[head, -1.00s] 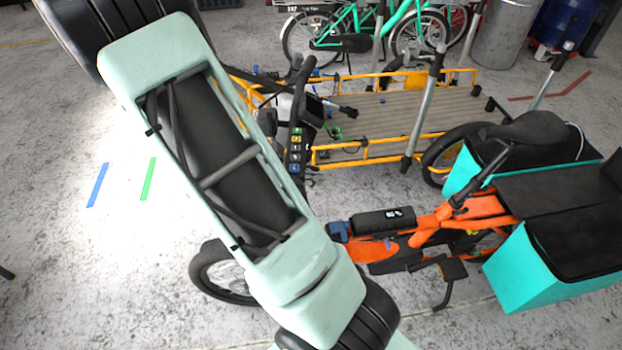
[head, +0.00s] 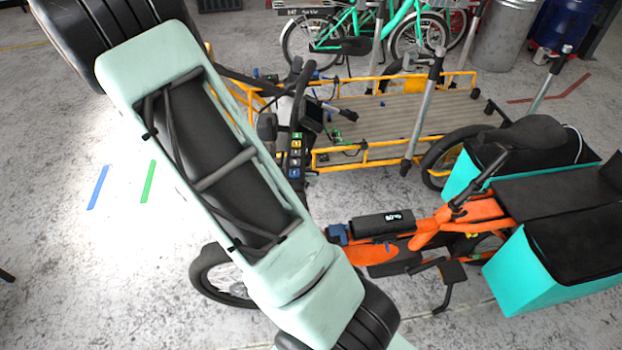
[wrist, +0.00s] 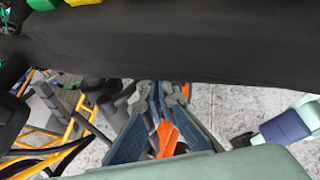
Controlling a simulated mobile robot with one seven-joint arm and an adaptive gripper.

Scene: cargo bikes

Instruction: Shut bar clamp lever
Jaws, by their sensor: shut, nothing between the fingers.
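I cannot pick out the bar clamp lever for certain in either view. A small blue part (head: 338,233), perhaps a clamp, sits on the orange bike (head: 430,228) beside its black pack in the head view. In the wrist view my gripper (wrist: 160,92) shows in the middle, its dark fingers together and empty. A large dark bar (wrist: 190,40) crosses the top of that view and covers the area past the fingertips. Whether the fingers touch it I cannot tell. In the head view my arm hides the gripper.
A yellow-framed cargo bike (head: 410,118) with a slatted deck stands behind the orange bike. A black strip with coloured labels (head: 296,155) is close to my arm. Turquoise boxes (head: 535,272) are at the right. The floor at the left is clear, with tape marks.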

